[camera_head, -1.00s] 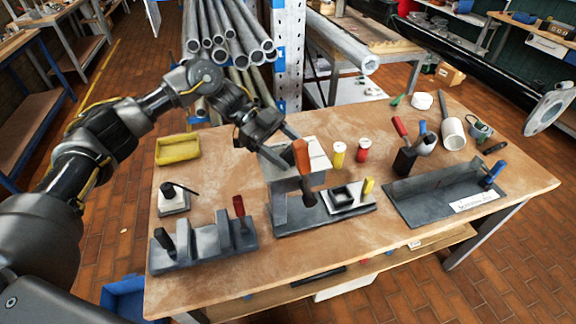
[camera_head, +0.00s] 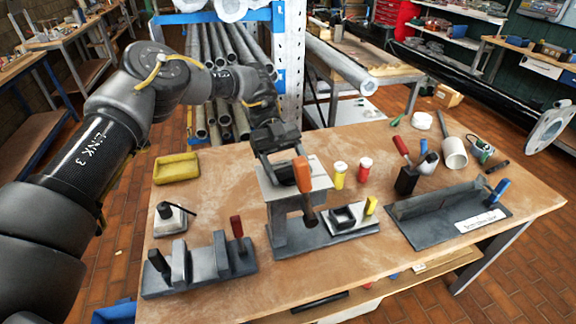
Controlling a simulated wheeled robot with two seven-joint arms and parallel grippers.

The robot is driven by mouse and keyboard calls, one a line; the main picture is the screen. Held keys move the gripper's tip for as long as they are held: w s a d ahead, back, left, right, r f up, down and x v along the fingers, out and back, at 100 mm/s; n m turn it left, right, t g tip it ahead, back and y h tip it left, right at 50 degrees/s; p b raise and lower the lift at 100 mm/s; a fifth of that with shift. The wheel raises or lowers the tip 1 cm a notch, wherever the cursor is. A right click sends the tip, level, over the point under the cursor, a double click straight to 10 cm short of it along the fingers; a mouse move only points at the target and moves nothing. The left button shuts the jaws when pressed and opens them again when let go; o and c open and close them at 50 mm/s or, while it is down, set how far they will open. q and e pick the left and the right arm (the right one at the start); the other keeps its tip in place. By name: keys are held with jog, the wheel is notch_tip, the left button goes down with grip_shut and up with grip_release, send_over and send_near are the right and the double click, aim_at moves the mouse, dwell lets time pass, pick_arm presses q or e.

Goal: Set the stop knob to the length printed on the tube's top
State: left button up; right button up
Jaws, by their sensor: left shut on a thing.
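My left gripper (camera_head: 284,160) comes in from behind the grey press-like stand (camera_head: 318,176), over its top plate. It is shut on a small dark piece (camera_head: 284,174), which is partly hidden by the fingers. An orange handle (camera_head: 302,172) stands at the front of the stand, close to the fingers. A blue knob (camera_head: 498,190) sits at the right end of a dark trough fixture (camera_head: 425,230), whose white label (camera_head: 481,220) is too small to read. My right gripper is not in view.
A yellow tray (camera_head: 176,168), a small lever box (camera_head: 170,219) and a grey clamp block (camera_head: 205,270) are at the left. Yellow (camera_head: 340,180) and red (camera_head: 364,174) cylinders stand right of the stand. A dark holder (camera_head: 406,181) has handled tools. Bare bench lies between these.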

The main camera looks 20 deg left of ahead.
pick_arm(q)
jog(key=shift+f+m+g+y, duration=0.1)
jog(key=shift+m+g+y, duration=0.6)
jog(key=shift+m+y, duration=0.1)
jog(key=o, duration=1)
jog(key=shift+d, duration=0.1)
